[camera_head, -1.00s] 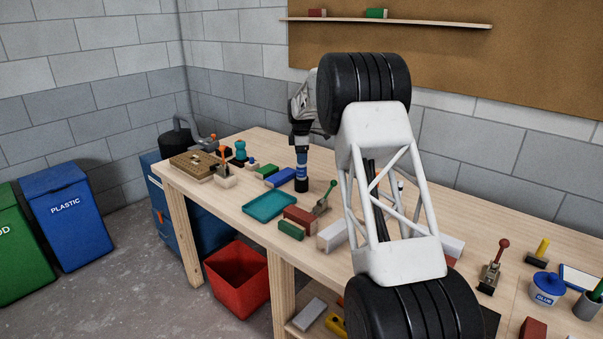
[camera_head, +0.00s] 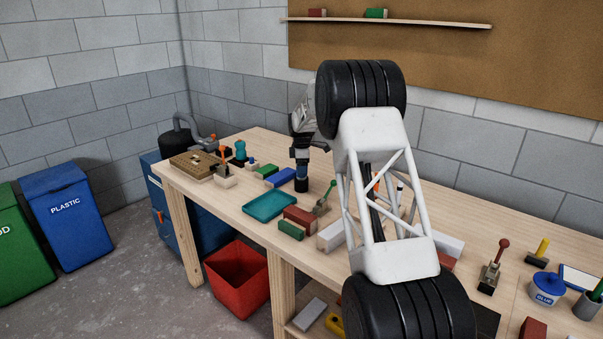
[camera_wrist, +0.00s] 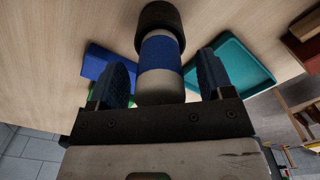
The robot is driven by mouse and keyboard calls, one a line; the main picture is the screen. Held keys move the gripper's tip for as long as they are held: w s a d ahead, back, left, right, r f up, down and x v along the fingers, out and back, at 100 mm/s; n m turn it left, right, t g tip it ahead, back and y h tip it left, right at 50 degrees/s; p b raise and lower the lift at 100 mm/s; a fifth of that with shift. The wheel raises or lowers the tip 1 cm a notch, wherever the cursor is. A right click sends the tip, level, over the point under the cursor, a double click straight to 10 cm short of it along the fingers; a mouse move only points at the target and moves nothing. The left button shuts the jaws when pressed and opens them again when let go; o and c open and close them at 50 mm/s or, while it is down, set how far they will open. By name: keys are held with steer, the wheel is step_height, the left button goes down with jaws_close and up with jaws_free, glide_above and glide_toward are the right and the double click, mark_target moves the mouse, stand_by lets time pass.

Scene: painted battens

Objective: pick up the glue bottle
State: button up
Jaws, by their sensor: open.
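The bottle (camera_head: 302,173), with a blue label band and black end, stands on the workbench; I take it for the glue bottle. My gripper (camera_head: 301,153) is over its upper part from above. In the wrist view the bottle (camera_wrist: 160,50) lies between the two open fingers (camera_wrist: 163,68), with a visible gap on each side. The fingers do not appear to touch it. The bottle's upper end is partly hidden by the gripper in the head view.
A blue block (camera_head: 281,179) is close by on the left; it also shows in the wrist view (camera_wrist: 98,63). A teal tray (camera_head: 270,206) lies in front. Red (camera_head: 299,218) and green (camera_head: 291,231) blocks are nearer the bench edge. My arm hides part of the bench.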

steer(key=shift+c, duration=0.2)
steer(key=c, duration=1)
steer(key=shift+r, duration=0.15)
steer(key=shift+r, duration=4.9)
